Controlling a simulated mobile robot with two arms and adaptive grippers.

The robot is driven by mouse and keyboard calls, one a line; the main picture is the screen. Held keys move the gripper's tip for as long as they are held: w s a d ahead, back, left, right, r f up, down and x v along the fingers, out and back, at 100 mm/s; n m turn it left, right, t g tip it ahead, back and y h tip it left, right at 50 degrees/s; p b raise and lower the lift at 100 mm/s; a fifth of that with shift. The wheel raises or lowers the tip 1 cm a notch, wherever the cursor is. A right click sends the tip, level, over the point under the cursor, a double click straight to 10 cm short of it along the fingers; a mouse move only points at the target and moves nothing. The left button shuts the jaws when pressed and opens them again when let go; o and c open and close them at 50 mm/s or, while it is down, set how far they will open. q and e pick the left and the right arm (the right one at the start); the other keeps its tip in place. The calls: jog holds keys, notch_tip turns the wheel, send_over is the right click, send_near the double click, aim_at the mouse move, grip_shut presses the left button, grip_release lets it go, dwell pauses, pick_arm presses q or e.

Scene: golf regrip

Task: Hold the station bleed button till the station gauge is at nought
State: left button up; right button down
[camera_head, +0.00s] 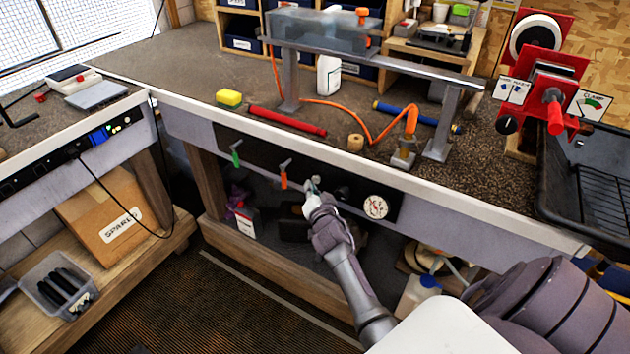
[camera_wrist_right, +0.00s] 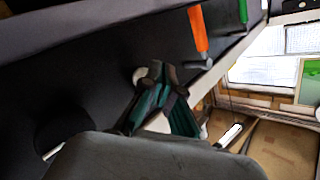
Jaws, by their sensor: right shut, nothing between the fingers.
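The station gauge (camera_head: 375,206) is a round white dial on the dark panel under the bench's front edge. Its needle is too small to read. My right gripper (camera_head: 313,190) is shut and empty, with its fingertips at the panel left of the gauge. In the right wrist view the closed fingers (camera_wrist_right: 155,85) are at a small pale round button (camera_wrist_right: 138,76), which they partly hide. I cannot tell whether they touch it or whether it is pressed in. My left gripper is not in view.
A green lever (camera_head: 236,152) and an orange lever (camera_head: 284,172) stick out of the panel left of my right gripper. A dark knob (camera_head: 342,193) lies between gripper and gauge. The bench top holds a red grip (camera_head: 287,122), a yellow sponge (camera_head: 229,98) and an orange hose (camera_head: 348,108).

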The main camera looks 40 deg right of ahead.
jog(key=shift+w+d, duration=0.25)
jog(key=shift+d, duration=0.4)
dwell(0.7)
jog(key=shift+a, duration=0.1)
dwell(1.7)
jog(key=shift+s+a, duration=0.4)
jog(key=shift+a, duration=0.4)
jog(key=shift+s+a, duration=0.3)
jog(key=shift+a, duration=0.45)
jog(key=shift+s+a, duration=0.35)
jog(key=shift+a, duration=0.45)
jog(key=shift+s+a, duration=0.3)
jog(key=shift+a, duration=0.45)
